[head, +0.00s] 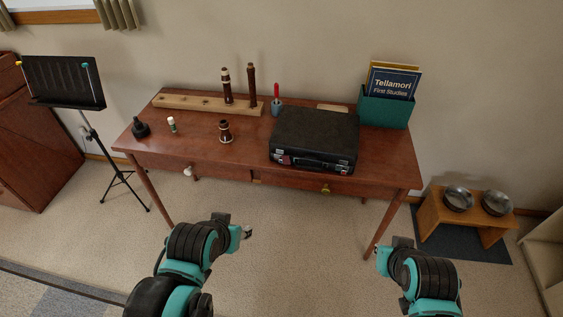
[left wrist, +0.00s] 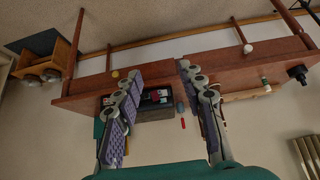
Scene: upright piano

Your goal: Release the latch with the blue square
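A closed black case (head: 315,138) lies on the wooden table, its latched front facing me. It has a left latch (head: 283,159) with a small reddish mark and a right latch (head: 337,172); the marks are too small to identify a blue square. In the left wrist view the case (left wrist: 155,112) appears upside down, partly covered by a finger. My left gripper (head: 246,232) is in front of and below the table edge, apart from the case; its spread, empty fingers show in the left wrist view (left wrist: 158,72). My right gripper (head: 382,262) is lower right, its fingers barely visible.
The table (head: 200,147) also holds a wooden rack (head: 195,104), upright dark instrument pieces (head: 227,88), a small bottle and a teal book box (head: 384,108). A music stand (head: 64,82) is left; a bowl stand (head: 465,217) is right. Floor before the table is clear.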

